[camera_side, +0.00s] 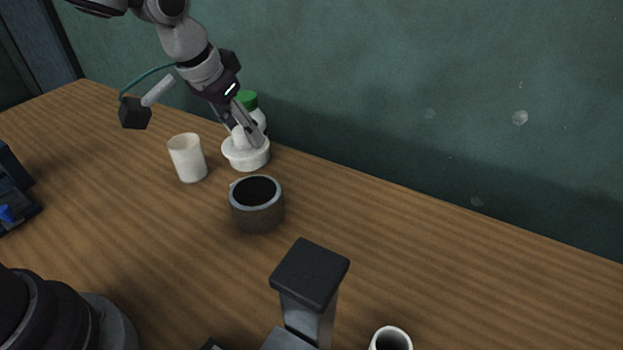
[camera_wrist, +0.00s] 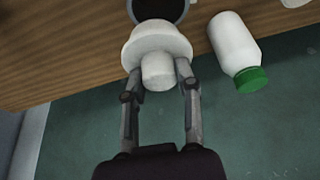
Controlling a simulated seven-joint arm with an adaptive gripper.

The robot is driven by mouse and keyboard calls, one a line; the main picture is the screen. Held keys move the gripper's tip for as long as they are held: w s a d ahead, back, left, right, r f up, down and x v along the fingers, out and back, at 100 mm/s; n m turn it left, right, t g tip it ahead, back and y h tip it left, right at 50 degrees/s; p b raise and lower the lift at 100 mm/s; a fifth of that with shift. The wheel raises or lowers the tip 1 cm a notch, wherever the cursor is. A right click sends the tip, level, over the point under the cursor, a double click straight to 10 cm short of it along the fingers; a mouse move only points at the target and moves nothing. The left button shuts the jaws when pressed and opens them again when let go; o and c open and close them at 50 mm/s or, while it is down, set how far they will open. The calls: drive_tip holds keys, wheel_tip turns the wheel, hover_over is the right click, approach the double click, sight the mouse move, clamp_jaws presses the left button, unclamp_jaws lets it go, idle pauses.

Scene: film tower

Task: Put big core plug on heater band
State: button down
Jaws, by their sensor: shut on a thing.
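The big core plug is a white flanged piece (camera_side: 245,155) with a narrower stem. My gripper (camera_side: 245,132) is shut on its stem, and the wide flange faces down. In the wrist view the plug (camera_wrist: 158,46) sits between the two fingers of my gripper (camera_wrist: 158,78). Whether the plug touches the table is hard to tell. The heater band is a dark grey ring (camera_side: 257,214) with a dark hollow top, standing on the table in front of the plug and apart from it in the side view. In the wrist view the band (camera_wrist: 134,14) is partly hidden behind the plug.
A white bottle with a green cap (camera_side: 249,100) stands close behind my gripper; it also shows in the wrist view (camera_wrist: 234,45). A cream cup (camera_side: 187,158) stands left of the band. A white hollow cylinder (camera_side: 391,338) is at the front. The right of the table is clear.

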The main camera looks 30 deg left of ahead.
drive_tip(key=shift+w+a+n, duration=0.5)
drive_tip(key=shift+w+a, duration=0.05)
drive_tip(key=shift+a, duration=0.25)
hover_over(251, 189)
wheel_tip(251, 189, down, 7)
drive_tip(key=shift+r, duration=0.15)
drive_tip(key=c, duration=0.8)
unclamp_jaws()
drive_tip(key=v, duration=1.2)
drive_tip(key=s+a+t, duration=0.1)
drive_tip(key=s+a, duration=0.2)
drive_tip(key=s, duration=0.8)
drive_tip(key=shift+s+a+r, duration=0.2)
drive_tip(key=shift+s+r, duration=0.05)
drive_tip(key=shift+s, duration=0.15)
